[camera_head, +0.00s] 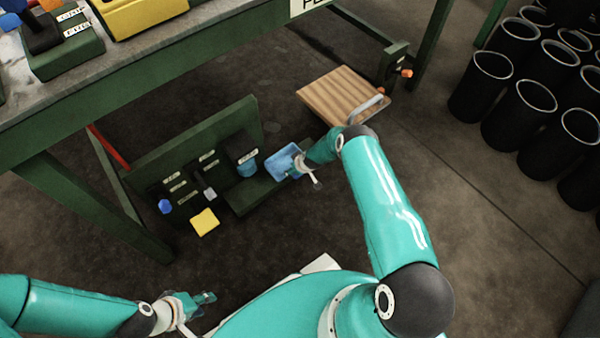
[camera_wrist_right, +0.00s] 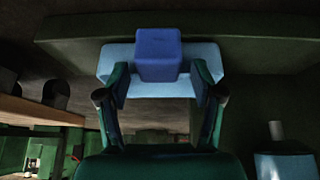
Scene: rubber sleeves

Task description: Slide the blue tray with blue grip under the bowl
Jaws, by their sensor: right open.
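The light blue tray (camera_head: 284,162) lies at the right end of the dark green rack, tilted in the picture. In the right wrist view the pale tray (camera_wrist_right: 112,62) carries a darker blue block-shaped grip (camera_wrist_right: 158,55). My right gripper (camera_wrist_right: 160,84) is open, its fingers on either side of the grip with gaps showing. In the head view my right arm partly hides the tray's right side. My left gripper (camera_head: 203,299) is far from the tray at the lower left, and its opening is unclear. I cannot make out a bowl with certainty.
The low green rack (camera_head: 195,140) has black labelled units, a small blue piece (camera_head: 165,206) and a yellow square (camera_head: 205,222). A slatted wooden board (camera_head: 338,92) is behind my right forearm. Black bins (camera_head: 520,108) stand at right. The workbench (camera_head: 120,72) overhangs the rack's left.

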